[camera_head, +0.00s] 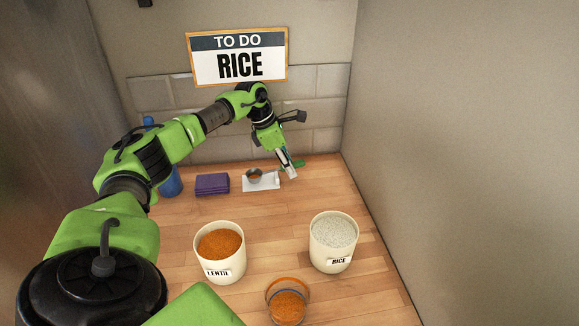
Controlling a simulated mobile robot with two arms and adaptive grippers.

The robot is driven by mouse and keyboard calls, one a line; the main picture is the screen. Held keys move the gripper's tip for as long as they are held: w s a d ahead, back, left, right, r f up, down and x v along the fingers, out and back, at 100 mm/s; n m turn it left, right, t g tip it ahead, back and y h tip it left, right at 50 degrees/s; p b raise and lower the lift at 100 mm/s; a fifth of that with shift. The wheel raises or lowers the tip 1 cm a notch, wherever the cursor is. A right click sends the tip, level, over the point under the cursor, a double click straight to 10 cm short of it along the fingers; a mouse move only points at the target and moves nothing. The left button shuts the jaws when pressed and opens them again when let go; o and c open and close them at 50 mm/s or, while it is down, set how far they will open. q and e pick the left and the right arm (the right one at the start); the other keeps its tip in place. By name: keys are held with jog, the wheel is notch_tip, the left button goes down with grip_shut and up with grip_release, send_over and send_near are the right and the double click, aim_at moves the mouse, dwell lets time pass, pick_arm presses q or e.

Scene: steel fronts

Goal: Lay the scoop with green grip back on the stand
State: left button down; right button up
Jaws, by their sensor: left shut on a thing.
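The scoop has a small metal bowl (254,175) and a green grip whose end (299,164) shows right of my gripper. My left gripper (289,171) reaches down at the back of the counter and is shut on the scoop. Its fingers hide part of the handle. The white stand (262,184) is under the scoop's bowl, just left of the fingers. I cannot tell whether the scoop touches the stand. My right gripper is not in view.
A LENTIL tub (218,264) and a RICE tub (332,252) stand in front. A clear bowl (287,303) holds orange grains. A folded purple cloth (212,184) and a blue bottle (173,182) are left. A sign (238,58) reads TO DO RICE. Walls bound the counter.

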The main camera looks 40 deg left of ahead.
pick_arm(q)
jog(key=shift+f, duration=0.5)
dwell(0.3)
jog(key=c, duration=1.8)
grip_release()
jog(key=shift+c, duration=0.2)
jog(key=shift+r, duration=0.1)
jog(key=v, duration=1.1)
jog(key=shift+s+r, duration=0.2)
jog(key=shift+r, duration=0.15)
